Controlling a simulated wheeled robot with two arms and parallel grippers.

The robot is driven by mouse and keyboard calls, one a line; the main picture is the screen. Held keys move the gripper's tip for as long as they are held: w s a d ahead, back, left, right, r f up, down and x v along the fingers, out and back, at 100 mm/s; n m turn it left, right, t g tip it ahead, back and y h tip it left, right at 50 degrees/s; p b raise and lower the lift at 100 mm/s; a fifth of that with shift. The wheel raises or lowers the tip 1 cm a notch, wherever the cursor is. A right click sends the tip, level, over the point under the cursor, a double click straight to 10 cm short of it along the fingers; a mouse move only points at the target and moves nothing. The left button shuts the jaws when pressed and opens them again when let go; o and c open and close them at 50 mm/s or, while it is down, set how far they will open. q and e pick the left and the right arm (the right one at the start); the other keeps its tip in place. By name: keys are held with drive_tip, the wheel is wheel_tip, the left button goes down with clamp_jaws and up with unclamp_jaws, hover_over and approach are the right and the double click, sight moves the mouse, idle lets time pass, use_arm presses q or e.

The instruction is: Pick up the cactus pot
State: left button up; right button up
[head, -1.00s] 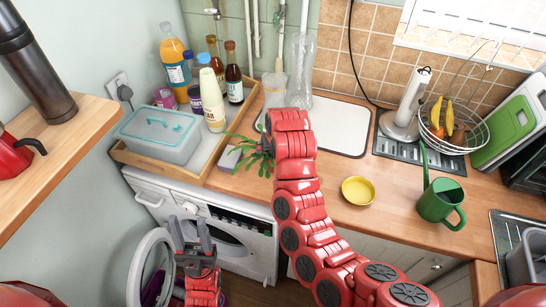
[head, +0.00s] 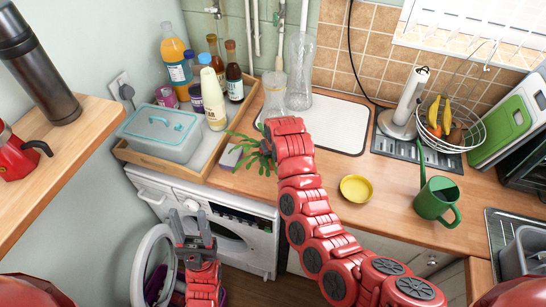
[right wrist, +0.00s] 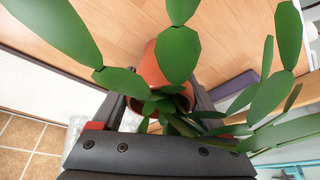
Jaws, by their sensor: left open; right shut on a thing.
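The cactus (head: 250,153) has flat green pads and shows at the left of my right arm's end in the head view. Its pot is hidden there behind my arm. In the right wrist view the orange pot (right wrist: 152,70) sits between the dark fingers of my right gripper (right wrist: 157,96), which is shut on it. Green pads spread in front of the pot and over the gripper. I cannot tell whether the pot touches the counter. My left gripper (head: 193,226) is open and empty, low in front of the washing machine.
A wooden tray (head: 150,158) with a lidded box (head: 160,135) and bottles stands left of the cactus. A glass vase (head: 299,75) is behind. A yellow bowl (head: 356,188) and green watering can (head: 436,198) stand right. The washing machine door (head: 152,262) is open.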

clamp_jaws()
